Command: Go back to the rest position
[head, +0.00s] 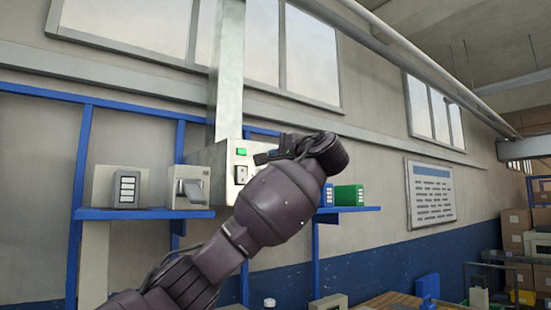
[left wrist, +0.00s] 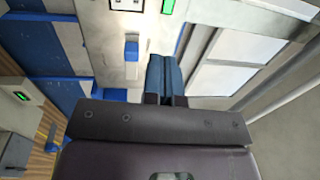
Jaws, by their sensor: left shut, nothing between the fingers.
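My left arm reaches up from the bottom left in the head view. Its gripper (head: 264,157) is raised in front of a grey metal control box (head: 222,158), which has a green button (head: 241,152) and a small switch plate (head: 240,175). In the left wrist view the two blue-grey fingers (left wrist: 165,75) are together with nothing between them. The green button shows at the top edge there (left wrist: 168,6), beyond the fingertips. I cannot tell the exact gap between fingertips and box. My right gripper is not in view.
A blue shelf (head: 140,213) on the wall carries grey devices (head: 120,187) and a green box (head: 349,195). A metal column (head: 229,75) rises above the control box. Cardboard boxes (head: 516,230) stand at the far right. Open air lies right of my arm.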

